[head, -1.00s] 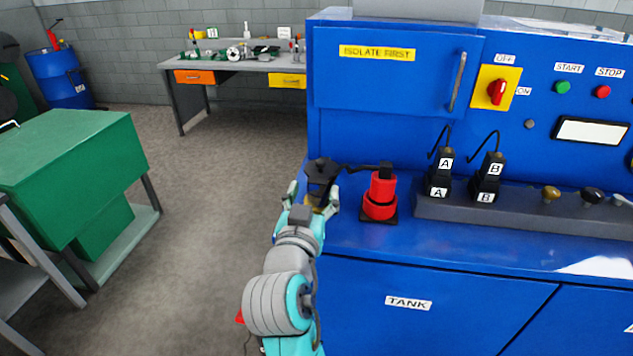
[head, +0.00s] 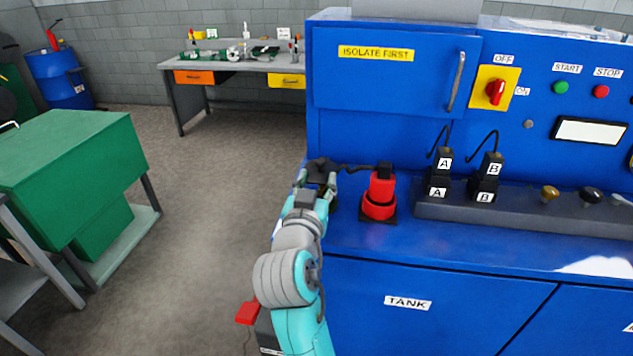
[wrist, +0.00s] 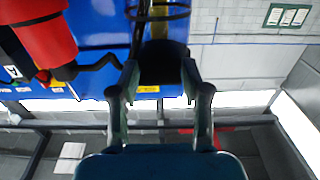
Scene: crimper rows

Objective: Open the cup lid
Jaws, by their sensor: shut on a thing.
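My gripper (head: 317,180) is at the left end of the blue bench top. Its two fingers are closed on a black piece, probably the lid (head: 321,165). In the wrist view the black lid (wrist: 163,62) sits between the fingertips. A thin dark ring (wrist: 158,12) shows past it, and I cannot tell if they touch. A black strap or cord runs from the lid toward a red cylindrical body (head: 380,195) with a black top, which stands upright just right of my gripper. The red body also fills the upper left of the wrist view (wrist: 45,35). No separate cup is clear behind my gripper.
Black plugs A (head: 440,175) and B (head: 487,178) stand on a grey rail right of the red body. The blue cabinet (head: 390,110) rises behind. Open floor and a green cabinet (head: 70,160) lie to the left.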

